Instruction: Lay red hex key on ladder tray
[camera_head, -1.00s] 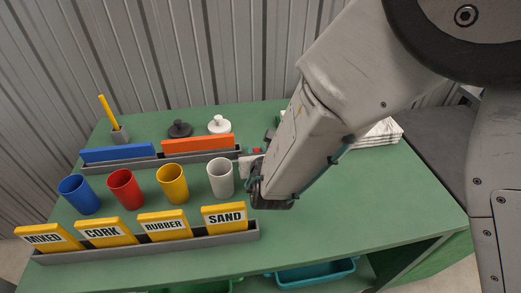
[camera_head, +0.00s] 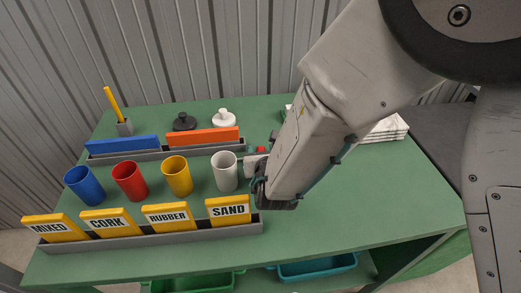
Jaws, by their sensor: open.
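I cannot make out a red hex key or a ladder tray; my arm hides part of the green table. A small red bit (camera_head: 261,150) shows beside my arm, too small to identify.
Blue (camera_head: 84,185), red (camera_head: 130,181), yellow (camera_head: 177,176) and grey (camera_head: 225,172) cups stand in a row on the table (camera_head: 345,210). Yellow label blocks (camera_head: 229,210) stand in a front rack. White stacked sheets (camera_head: 387,129) lie at the back right. The table's right front is clear.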

